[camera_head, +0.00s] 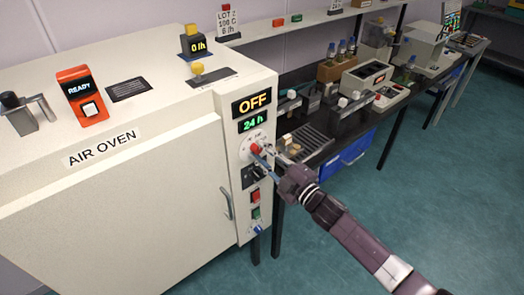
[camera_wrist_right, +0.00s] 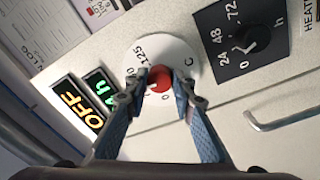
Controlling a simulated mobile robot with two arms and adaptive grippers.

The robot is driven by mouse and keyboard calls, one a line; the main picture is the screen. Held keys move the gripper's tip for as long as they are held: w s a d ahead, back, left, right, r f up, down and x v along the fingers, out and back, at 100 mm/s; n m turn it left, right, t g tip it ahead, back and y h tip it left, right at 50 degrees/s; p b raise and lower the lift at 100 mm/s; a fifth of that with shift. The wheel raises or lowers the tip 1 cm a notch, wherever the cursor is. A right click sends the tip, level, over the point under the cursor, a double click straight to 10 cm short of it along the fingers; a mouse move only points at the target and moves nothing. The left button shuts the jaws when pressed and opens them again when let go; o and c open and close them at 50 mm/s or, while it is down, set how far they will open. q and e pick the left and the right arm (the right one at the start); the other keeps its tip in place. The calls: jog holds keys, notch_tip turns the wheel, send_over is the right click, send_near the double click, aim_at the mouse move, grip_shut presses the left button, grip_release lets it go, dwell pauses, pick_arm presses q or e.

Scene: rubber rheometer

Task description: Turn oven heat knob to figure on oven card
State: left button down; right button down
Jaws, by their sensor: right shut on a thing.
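The oven heat knob is a red knob (camera_head: 256,148) on the oven's front panel, below the OFF and 24 h displays. In the right wrist view the red knob (camera_wrist_right: 160,79) sits on a white dial (camera_wrist_right: 178,52) marked 0, 125 and C; the pointer's exact setting cannot be read. My right gripper (camera_head: 262,154) reaches it from the right, and its blue fingers (camera_wrist_right: 158,85) are shut on the knob's two sides. A card (camera_head: 227,19) standing behind the oven reads LOT 2, 100 C, 6 h. My left gripper is not in view.
A black hour dial (camera_wrist_right: 245,42) marked 0, 24, 48, 72 sits beside the heat dial. The oven door handle (camera_head: 226,204) and a green button (camera_head: 256,212) are near. A bench (camera_head: 345,128) with instruments stands right of the oven; the floor in front is clear.

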jog(key=shift+f+m+p, duration=0.1)
jog(key=shift+m+p, duration=0.3)
jog(key=shift+m, duration=1.6)
jog(key=c, duration=1.6)
grip_release()
jog(key=v, duration=1.2)
jog(key=shift+s, duration=0.1)
jog(key=shift+a, duration=0.1)
